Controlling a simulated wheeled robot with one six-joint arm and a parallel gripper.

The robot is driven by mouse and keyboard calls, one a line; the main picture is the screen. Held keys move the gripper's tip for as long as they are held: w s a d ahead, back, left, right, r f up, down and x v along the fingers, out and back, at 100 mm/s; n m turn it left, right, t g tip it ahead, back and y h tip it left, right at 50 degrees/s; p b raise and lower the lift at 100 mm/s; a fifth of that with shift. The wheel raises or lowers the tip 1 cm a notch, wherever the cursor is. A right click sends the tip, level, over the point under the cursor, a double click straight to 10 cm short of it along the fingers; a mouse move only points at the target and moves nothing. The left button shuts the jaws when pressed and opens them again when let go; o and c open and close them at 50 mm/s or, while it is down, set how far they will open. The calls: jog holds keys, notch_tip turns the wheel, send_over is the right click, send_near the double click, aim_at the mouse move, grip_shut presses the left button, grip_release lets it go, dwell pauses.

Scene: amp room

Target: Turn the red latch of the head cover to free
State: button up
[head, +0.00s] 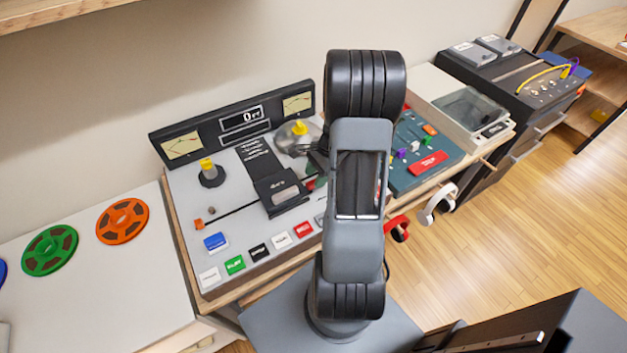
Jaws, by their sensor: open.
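The head cover (280,192) is a black block with a pale label, on the grey top of a tape deck (220,225). A small red piece (311,184), likely the red latch, shows at the cover's right side, partly hidden by my arm. I cannot tell which way it is turned. My gripper (318,158) shows only as a dark sliver left of my arm, above and close to the red piece. Its jaws are open, and I see nothing held. Most of it is hidden behind my arm, and I cannot tell whether it touches the latch.
Yellow-topped spindles (208,171) stand on the deck behind the cover. Coloured buttons (235,265) line its front, and a meter panel (235,122) its back. A teal mixer (425,150) is to the right. Green and orange reels (122,221) lie on the left table.

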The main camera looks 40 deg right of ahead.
jog(key=shift+x, duration=1.25)
jog(key=shift+c, duration=0.4)
grip_shut()
